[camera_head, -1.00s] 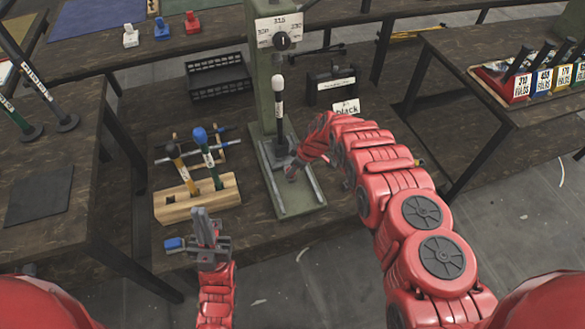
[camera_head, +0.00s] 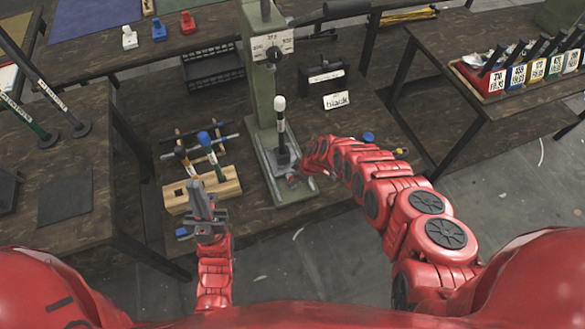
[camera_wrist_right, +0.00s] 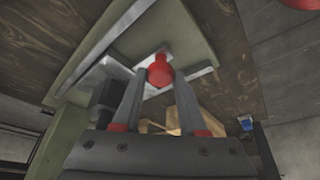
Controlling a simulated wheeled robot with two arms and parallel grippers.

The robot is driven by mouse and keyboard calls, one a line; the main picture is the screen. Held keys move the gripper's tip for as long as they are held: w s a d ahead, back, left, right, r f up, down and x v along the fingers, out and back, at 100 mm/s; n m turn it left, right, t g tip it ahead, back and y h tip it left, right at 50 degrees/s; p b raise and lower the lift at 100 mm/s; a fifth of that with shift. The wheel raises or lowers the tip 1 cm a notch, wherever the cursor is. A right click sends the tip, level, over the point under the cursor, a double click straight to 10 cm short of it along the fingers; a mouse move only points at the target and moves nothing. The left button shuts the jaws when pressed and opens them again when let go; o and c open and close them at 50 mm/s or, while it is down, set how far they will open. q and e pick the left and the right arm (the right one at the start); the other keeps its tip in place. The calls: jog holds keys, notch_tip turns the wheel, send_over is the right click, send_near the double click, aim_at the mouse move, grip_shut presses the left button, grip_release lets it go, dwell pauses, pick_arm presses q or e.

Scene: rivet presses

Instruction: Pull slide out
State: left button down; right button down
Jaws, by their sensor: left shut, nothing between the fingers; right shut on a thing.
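The green rivet press (camera_head: 257,80) stands on the dark bench, with a dial plate on its column and a flat base with pale metal rails (camera_head: 268,170). A black tool (camera_head: 281,130) with a white top stands upright over the base. In the right wrist view, a red knob (camera_wrist_right: 160,70) at the front of the grey slide (camera_wrist_right: 143,75) sits between the fingertips of my right gripper (camera_wrist_right: 158,78), which is shut on it. In the head view my right gripper (camera_head: 295,180) is at the base's front end, partly hidden by its arm. My left gripper (camera_head: 200,198) is shut and empty.
A wooden rack (camera_head: 222,187) with handled tools is beside the press. A side table (camera_head: 450,105) at right carries labelled bins. Floor shows in front of the bench.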

jog(key=shift+s+d+p, duration=0.3)
jog(key=shift+s+p, duration=0.5)
jog(key=shift+p, duration=0.15)
jog(key=shift+s+d+p, duration=0.3)
jog(key=shift+s+p, duration=0.45)
jog(key=shift+p, duration=0.2)
jog(key=shift+s+a, duration=0.1)
jog(key=shift+s, duration=0.2)
jog(key=shift+s+d+r+p, duration=0.1)
jog(key=shift+s+d+p, duration=0.2)
jog(key=shift+s+p, duration=0.25)
jog(key=shift+s+d+p, duration=0.25)
jog(key=shift+s+p, duration=0.4)
jog(key=shift+p, duration=0.05)
jog(key=shift+s+d+p, duration=0.3)
jog(key=shift+s+p, duration=0.15)
jog(key=shift+s, duration=0.5)
jog(key=shift+s+f, duration=0.25)
jog(key=shift+s, duration=0.05)
